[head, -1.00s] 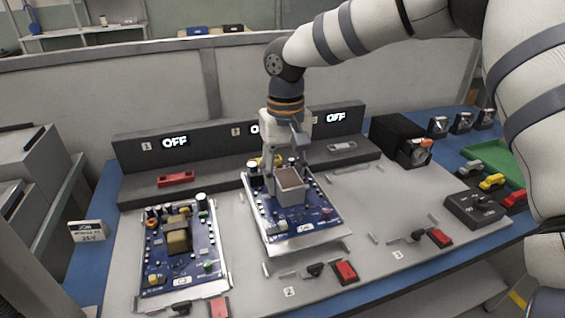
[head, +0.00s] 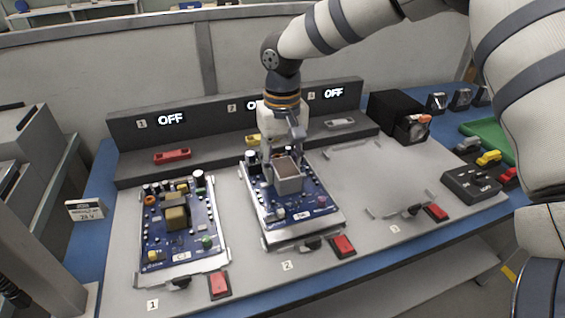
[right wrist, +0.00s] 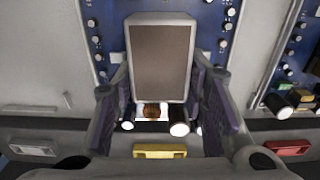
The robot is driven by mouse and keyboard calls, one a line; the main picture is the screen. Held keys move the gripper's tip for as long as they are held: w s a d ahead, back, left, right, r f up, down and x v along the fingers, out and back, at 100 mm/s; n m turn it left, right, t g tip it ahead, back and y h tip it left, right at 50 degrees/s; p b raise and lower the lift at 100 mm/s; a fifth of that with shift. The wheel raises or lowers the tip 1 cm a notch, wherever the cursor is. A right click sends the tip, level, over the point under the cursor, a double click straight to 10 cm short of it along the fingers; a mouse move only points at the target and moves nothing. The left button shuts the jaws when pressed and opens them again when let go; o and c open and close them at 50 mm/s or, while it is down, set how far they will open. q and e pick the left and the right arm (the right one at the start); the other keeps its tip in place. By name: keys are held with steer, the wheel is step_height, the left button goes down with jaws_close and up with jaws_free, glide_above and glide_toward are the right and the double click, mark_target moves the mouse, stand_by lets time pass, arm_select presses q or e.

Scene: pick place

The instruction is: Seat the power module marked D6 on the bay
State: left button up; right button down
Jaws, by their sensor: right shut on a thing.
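The power module in the middle (head: 326,208) is a blue circuit board on a silver plate, with a tall grey box (head: 288,182) on top. It lies over bay 2, its near edge close to that bay's black lever (head: 311,243). Its white label is too small to read, so I cannot confirm D6. My right gripper (head: 282,163) points down at the box. In the right wrist view its fingers (right wrist: 163,105) are on both sides of the box (right wrist: 160,62), shut on it. I cannot tell whether the plate rests fully on the bay. My left gripper is not in view.
Another blue module (head: 183,238) sits in bay 1 on the left. Bay 3 (head: 375,185) is bare. Red switches (head: 343,245) line the front edge. Displays behind read OFF (head: 171,118). A black box (head: 397,117) and a dark control box (head: 472,186) stand right.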

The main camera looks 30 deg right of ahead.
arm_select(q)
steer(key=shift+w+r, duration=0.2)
arm_select(e)
steer(key=shift+r, duration=0.2)
steer(key=shift+f, duration=0.6)
stand_by(0.3)
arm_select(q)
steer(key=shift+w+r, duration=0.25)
arm_select(e)
steer(key=shift+f, duration=0.5)
stand_by(0.5)
steer(key=c, duration=0.9)
jaws_free()
steer(key=shift+f, duration=0.1)
steer(key=c, duration=0.3)
steer(key=shift+c, duration=0.2)
